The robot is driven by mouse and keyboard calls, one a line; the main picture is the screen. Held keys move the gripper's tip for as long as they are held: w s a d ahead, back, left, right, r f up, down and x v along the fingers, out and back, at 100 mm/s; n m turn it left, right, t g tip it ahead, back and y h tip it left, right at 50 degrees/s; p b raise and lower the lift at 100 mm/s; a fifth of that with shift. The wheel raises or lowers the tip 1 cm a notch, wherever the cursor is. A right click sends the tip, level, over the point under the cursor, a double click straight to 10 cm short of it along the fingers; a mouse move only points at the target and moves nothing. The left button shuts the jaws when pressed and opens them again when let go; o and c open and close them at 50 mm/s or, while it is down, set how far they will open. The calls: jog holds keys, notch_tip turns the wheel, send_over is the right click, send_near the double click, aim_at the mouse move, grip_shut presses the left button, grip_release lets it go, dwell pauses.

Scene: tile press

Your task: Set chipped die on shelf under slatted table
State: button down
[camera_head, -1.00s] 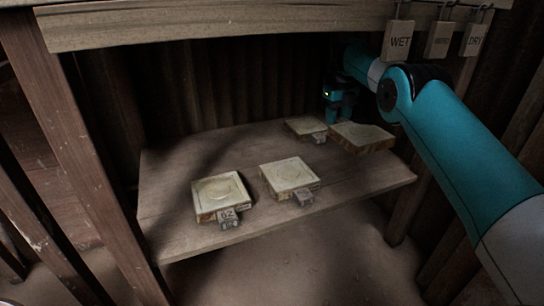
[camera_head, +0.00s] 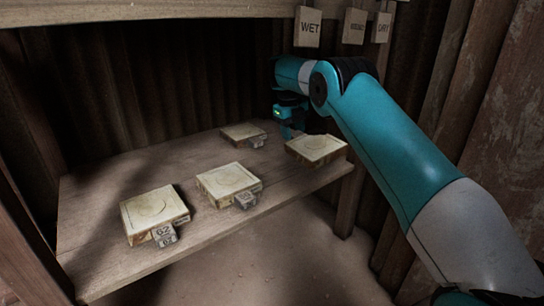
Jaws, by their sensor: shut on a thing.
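My gripper (camera_head: 291,131) is under the table, at the right end of the shelf (camera_head: 112,265). It is shut on the far right die (camera_head: 315,146), a pale square block with a flat top. The fingertips are partly hidden behind the die, and I cannot tell whether it touches the shelf. No chip is clear on it. Three similar dice lie on the shelf: front left (camera_head: 153,209), middle (camera_head: 228,181) and back (camera_head: 243,132). The slatted table's front beam (camera_head: 150,10) crosses above; its slats are not visible.
Small grey number blocks stand beside the front left die (camera_head: 165,236), the middle die (camera_head: 247,198) and the back die (camera_head: 257,141). Tags, one reading WET (camera_head: 309,27), hang at upper right. A table leg (camera_head: 349,203) stands by the shelf's right end. Bare shelf lies at left.

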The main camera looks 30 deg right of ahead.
jog(key=shift+w+d+f+b, duration=0.1)
jog(key=shift+w+f+b, duration=0.1)
jog(key=shift+f+b, duration=0.55)
jog(key=shift+p, duration=0.3)
jog(key=shift+f+b, duration=0.4)
jog(key=shift+f, duration=0.05)
jog(key=shift+f, duration=0.15)
jog(key=c, duration=0.6)
grip_release()
